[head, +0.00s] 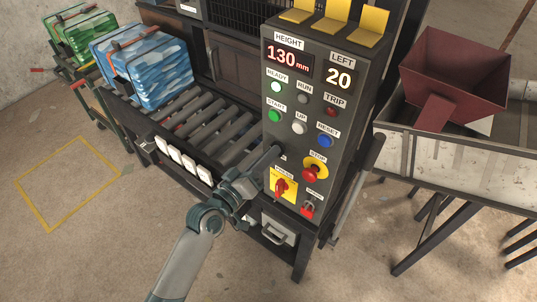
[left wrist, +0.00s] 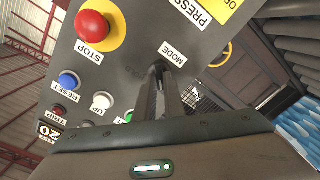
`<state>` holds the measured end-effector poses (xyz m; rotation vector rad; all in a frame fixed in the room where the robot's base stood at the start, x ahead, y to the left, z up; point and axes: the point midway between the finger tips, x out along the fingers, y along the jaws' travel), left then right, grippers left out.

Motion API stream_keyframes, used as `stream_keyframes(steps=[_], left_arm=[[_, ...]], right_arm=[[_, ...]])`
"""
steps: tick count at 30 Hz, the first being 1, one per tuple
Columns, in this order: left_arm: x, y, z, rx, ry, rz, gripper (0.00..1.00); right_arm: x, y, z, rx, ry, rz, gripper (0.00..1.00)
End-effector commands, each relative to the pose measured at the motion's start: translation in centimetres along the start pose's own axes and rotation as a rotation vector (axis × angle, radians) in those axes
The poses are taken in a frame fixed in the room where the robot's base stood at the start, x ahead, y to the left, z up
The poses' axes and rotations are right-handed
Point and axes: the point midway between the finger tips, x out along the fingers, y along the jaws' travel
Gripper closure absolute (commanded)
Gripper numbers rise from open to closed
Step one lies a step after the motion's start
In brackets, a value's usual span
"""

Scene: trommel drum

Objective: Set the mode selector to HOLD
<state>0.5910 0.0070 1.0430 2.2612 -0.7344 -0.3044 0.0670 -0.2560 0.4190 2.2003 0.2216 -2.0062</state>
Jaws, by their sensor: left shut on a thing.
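A dark grey control panel (head: 313,105) stands on the right end of a roller machine. My left gripper (head: 276,152) reaches its left edge, below the green START button (head: 274,116). In the left wrist view the fingers of my left gripper (left wrist: 160,70) are closed together at the panel, right beside the MODE label (left wrist: 172,53). The mode selector is hidden by the fingers, which are shut on it. My right gripper is not in view.
A red STOP button (head: 310,173) on a yellow ring and a red switch on a yellow plate (head: 281,187) sit close below the gripper. A blue RESET button (head: 325,141) is to the right. The READY lamp (head: 276,87) looks lit. Blue packs (head: 143,65) stand on the rollers.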

Motion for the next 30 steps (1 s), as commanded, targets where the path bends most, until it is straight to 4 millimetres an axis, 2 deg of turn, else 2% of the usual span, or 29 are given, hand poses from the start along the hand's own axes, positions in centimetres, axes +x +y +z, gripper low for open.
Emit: stream_keyframes(steps=[14,30], left_arm=[[0.02,0.06,-0.05,0.126,0.000,0.001,1.00],[0.02,0.34,-0.02,0.587,0.000,0.001,1.00]], right_arm=[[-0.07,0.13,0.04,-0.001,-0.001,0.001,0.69],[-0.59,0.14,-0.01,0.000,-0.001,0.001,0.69]])
